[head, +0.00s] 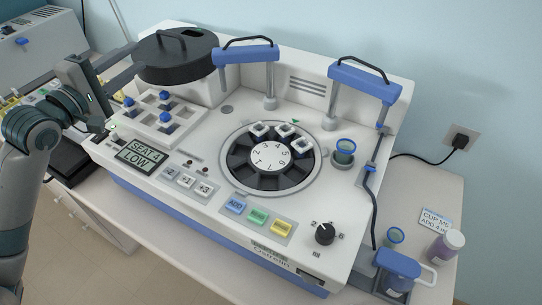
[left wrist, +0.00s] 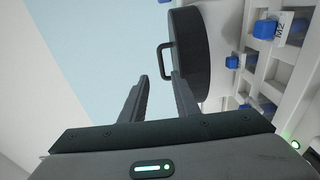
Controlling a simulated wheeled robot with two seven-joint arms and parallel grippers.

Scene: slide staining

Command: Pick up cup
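A small cup with a blue rim (head: 344,152) sits on the right side of the white staining machine. A similar blue-rimmed cup (head: 395,237) stands on the table at the right, by a label whose first word reads CUP. Several blue-topped pieces (head: 164,117) sit in a white rack at the machine's left; they also show in the left wrist view (left wrist: 265,29). My left gripper (head: 134,61) is open and empty beside the round black lid (head: 176,58), far from both cups. The lid and its handle show just beyond the fingers in the left wrist view (left wrist: 190,60). My right gripper is out of view.
The machine (head: 225,180) carries a numbered black carousel (head: 268,157), two blue-topped posts (head: 365,80), coloured buttons and a display reading SEAT 4 LOW (head: 143,157). A purple-tinted bottle (head: 446,245) and a blue lidded container (head: 398,265) stand at the right.

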